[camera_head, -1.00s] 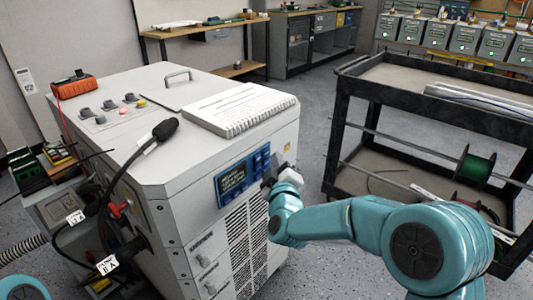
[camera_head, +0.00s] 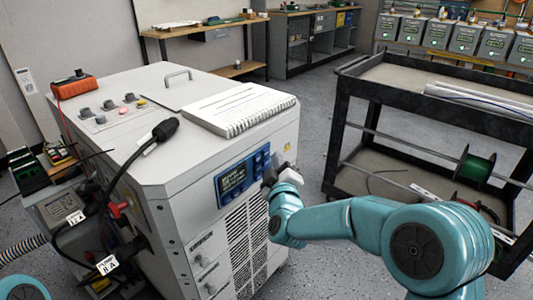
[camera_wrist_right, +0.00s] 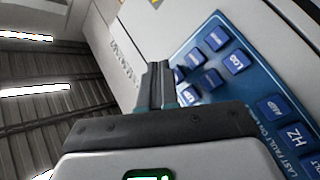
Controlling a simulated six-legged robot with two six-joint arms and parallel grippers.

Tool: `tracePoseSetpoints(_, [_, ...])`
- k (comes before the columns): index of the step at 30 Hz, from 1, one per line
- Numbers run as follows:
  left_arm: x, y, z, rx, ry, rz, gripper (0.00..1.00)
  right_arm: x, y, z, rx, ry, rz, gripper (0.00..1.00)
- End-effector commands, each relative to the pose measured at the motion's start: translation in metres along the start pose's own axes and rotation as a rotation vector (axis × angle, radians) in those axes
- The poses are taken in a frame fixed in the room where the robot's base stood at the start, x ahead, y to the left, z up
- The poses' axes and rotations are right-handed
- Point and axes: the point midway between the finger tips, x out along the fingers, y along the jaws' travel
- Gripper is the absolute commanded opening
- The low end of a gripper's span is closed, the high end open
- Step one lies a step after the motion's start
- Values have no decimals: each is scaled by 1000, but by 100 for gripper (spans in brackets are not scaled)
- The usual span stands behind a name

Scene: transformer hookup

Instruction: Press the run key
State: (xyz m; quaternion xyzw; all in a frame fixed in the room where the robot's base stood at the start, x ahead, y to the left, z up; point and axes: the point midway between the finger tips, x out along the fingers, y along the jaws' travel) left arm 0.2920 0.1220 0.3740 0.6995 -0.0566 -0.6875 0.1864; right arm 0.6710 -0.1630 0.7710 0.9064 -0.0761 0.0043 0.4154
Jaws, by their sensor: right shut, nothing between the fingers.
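The blue control panel (camera_head: 222,196) with a lit display (camera_head: 233,178) and blue keys is on the front of the grey cabinet (camera_head: 180,215). My right gripper (camera_head: 269,178) is at the panel's right edge in the head view. In the right wrist view its fingers (camera_wrist_right: 160,80) are shut and empty, with tips over or close to the panel's edge, beside several blue keys. I cannot read a run key; the fingers hide part of the panel. I cannot tell whether the tips touch a key. My left gripper is out of view.
A notepad (camera_head: 240,110), a black cable plug (camera_head: 165,130) and an orange meter (camera_head: 74,86) lie on the cabinet top. A black cart (camera_head: 345,125) with a green spool (camera_head: 476,168) stands at the right. Open floor lies between cabinet and cart.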

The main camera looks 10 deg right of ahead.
Motion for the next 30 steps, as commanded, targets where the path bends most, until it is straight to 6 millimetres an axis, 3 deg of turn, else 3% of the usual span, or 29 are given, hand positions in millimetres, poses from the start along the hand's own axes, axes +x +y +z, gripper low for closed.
tracePoseSetpoints(30, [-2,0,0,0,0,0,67,7,-5,-5,0,0,0,0])
